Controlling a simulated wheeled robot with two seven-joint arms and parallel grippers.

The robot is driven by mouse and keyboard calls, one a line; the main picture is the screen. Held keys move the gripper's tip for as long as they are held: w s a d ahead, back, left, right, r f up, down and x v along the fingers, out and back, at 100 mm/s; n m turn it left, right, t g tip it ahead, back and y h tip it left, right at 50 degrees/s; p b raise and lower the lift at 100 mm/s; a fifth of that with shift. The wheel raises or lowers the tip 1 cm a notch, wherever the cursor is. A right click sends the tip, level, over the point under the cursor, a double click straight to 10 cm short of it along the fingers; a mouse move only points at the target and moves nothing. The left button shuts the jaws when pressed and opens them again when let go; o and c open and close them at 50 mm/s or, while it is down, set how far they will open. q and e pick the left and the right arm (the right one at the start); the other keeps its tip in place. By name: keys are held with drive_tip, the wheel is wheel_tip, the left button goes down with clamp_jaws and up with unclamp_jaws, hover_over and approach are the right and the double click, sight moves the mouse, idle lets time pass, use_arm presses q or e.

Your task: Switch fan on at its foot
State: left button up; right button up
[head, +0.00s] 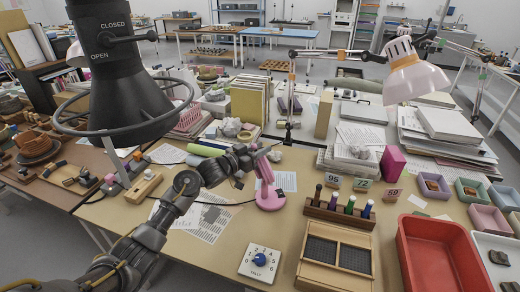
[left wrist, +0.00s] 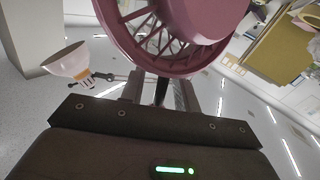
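The pink fan (head: 270,199) stands on the tan table, its round foot and stem showing in the head view. My left gripper (head: 262,153) is in front of the upper part of the fan and hides most of its head. In the left wrist view, the fan's pink ribbed cage (left wrist: 185,25) fills the top, very close to my left gripper (left wrist: 165,90). No switch can be made out on the foot at this size. My right gripper is out of view.
A tally dial box (head: 259,261), a wooden tray with dark grids (head: 337,257) and a rack of colored-top tools (head: 340,215) stand in front and right of the fan. A red bin (head: 437,262) is further right. Printed sheets (head: 203,217) lie left of the foot.

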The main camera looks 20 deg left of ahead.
use_arm(q)
clamp_jaws()
drive_tip(key=shift+s+a+f+n+t+h+b, duration=0.3)
drive_tip(key=shift+a+f+t+b, duration=0.15)
drive_tip(key=shift+b, duration=0.2)
drive_tip(key=shift+s+a+r, duration=0.1)
drive_tip(key=shift+s+a, duration=0.1)
drive_tip(key=shift+a, duration=0.2)
drive_tip(key=shift+a+r+t, duration=0.1)
drive_tip(key=shift+r+t, duration=0.05)
drive_tip(key=shift+t, duration=0.1)
drive_tip(key=shift+o, duration=0.3)
unclamp_jaws()
drive_tip(key=shift+s, duration=0.1)
